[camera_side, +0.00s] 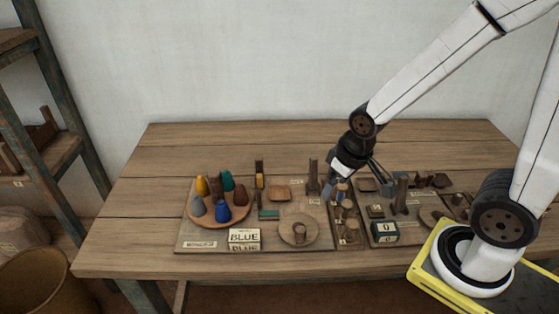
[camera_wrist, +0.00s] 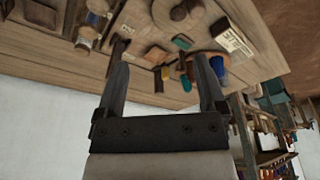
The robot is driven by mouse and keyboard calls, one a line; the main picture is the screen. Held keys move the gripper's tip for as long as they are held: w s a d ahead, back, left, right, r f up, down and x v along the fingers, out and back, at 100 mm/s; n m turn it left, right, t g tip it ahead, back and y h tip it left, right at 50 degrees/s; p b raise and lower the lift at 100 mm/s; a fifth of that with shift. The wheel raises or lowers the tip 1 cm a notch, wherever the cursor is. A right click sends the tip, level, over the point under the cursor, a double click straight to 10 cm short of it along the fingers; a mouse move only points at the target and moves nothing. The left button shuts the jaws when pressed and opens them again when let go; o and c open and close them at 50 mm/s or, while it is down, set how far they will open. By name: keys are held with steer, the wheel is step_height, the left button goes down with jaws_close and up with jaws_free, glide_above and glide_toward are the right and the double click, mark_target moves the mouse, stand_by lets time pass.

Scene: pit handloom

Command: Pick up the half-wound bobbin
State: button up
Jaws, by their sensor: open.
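Several small bobbins stand in a narrow wooden tray (camera_side: 337,241) in the middle of the board. One tan and dark-blue bobbin (camera_side: 341,190) is at the tray's back end, and a brown one (camera_side: 351,231) is near the front. I cannot tell for sure which is the half-wound bobbin. In the wrist view, a pale bobbin with a blue band (camera_wrist: 93,19) and a tan one (camera_wrist: 86,38) lie at upper left, outside my jaws. My gripper (camera_wrist: 161,60) is open and empty. In the side view it hangs above the tray's back end, partly hiding it.
Left of the tray are a round plate of coloured cones (camera_side: 221,220), a BLUE box (camera_side: 244,239) and a round dish (camera_side: 298,231). An upright wooden post (camera_side: 313,178) stands close left of my gripper. A dark block (camera_side: 384,232) is to the right. The table's back left is bare.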

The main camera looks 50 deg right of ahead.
mark_target(343, 186)
steer(key=d+f+m+g+y, duration=0.1)
steer(key=d+f+m+y, duration=0.1)
steer(key=m, duration=0.2)
steer(key=d+f+m+g+y, duration=0.1)
steer(key=d+f+m+y, duration=0.1)
steer(key=d+f+m, duration=0.1)
steer(key=d+f+m+g+y, duration=0.1)
steer(key=d+f+m, duration=0.1)
steer(key=m, duration=0.3)
steer(key=shift+w+d+f+g+y, duration=0.15)
steer(key=shift+w+d+g+y, duration=0.25)
steer(key=shift+d, duration=0.2)
steer(key=d+f+m+t+y, duration=0.1)
steer(key=d+m+t+y, duration=0.1)
steer(key=d+m, duration=0.1)
steer(key=w+d+f+m+t+y, duration=0.1)
steer(key=d+f+m+t+y, duration=0.1)
steer(key=d+m, duration=0.1)
steer(key=w+d+f+m+t+y, duration=0.1)
steer(key=d+f+m+t, duration=0.1)
steer(key=m, duration=0.3)
steer(key=shift+d+t+y, duration=0.4)
steer(key=shift+d+t, duration=0.2)
steer(key=shift+d, duration=0.1)
steer(key=shift+d+f+m+t, duration=0.15)
steer(key=shift+d+m+t, duration=0.25)
steer(key=shift+d+m, duration=0.1)
steer(key=shift+x, duration=3.9)
steer(key=shift+w, duration=0.15)
jaws_close()
